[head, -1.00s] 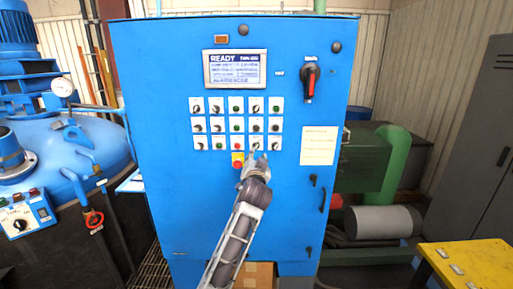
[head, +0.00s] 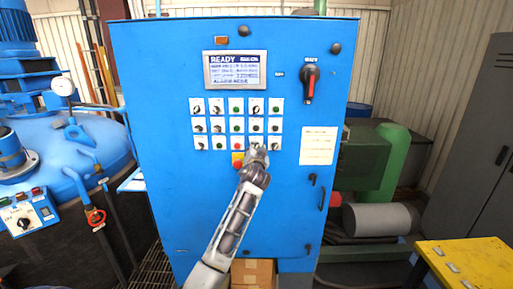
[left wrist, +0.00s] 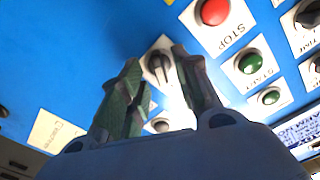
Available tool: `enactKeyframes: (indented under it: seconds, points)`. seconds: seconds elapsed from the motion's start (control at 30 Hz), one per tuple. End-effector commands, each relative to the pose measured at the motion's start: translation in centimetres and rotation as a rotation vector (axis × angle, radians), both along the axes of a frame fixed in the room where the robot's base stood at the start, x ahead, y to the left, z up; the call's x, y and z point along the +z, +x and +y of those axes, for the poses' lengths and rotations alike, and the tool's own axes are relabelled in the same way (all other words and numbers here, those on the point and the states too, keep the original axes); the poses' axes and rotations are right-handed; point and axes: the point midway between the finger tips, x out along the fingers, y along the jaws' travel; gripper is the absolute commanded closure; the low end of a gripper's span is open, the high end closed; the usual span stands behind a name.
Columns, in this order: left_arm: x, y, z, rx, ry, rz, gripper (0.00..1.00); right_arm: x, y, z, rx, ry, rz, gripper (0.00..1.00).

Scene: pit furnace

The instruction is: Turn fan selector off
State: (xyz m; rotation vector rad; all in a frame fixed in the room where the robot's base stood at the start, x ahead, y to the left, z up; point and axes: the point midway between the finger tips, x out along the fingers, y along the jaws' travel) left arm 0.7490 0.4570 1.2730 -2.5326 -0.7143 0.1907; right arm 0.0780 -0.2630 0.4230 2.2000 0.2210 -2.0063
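The blue control cabinet (head: 160,190) stands ahead with rows of switches and buttons under a READY screen (head: 235,70). My left gripper (head: 257,150) is at the bottom row, just right of the red button, and covers part of the switch there. In the left wrist view my left gripper (left wrist: 163,84) is open, its green-grey fingers apart. A black selector knob (left wrist: 157,65) on a white plate shows between the fingertips. I cannot tell whether they touch it. Its label is not readable, so I cannot confirm it as the fan selector. My right gripper is not in view.
A red STOP button (left wrist: 213,11) and a green START button (left wrist: 249,63) sit close beside the fingers. A red emergency button on a yellow plate (head: 238,156) is just left of my gripper. A large red-black rotary switch (head: 310,85) is higher right.

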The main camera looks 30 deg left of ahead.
Motion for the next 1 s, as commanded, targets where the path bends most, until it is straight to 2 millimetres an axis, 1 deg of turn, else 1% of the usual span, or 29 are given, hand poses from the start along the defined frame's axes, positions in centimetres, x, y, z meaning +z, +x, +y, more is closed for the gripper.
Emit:
enactKeyframes:
  seconds: [0.2,0.6,0.67,0.87,1.0]
  points:
    - [0.09,0.99,0.66,0.001,0.001,0.000,0.68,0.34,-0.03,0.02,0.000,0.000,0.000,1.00]
    - [-0.02,1.23,0.80,0.000,0.001,0.001,0.68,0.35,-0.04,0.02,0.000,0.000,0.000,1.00]
    - [-0.02,1.23,0.79,0.000,0.001,0.001,0.74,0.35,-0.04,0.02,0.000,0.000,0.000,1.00]
    - [-0.03,1.22,0.78,0.000,0.001,0.001,1.00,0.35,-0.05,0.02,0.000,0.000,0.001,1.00]
    - [-0.05,1.22,0.77,0.000,0.001,0.001,1.00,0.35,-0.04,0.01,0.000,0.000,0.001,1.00]
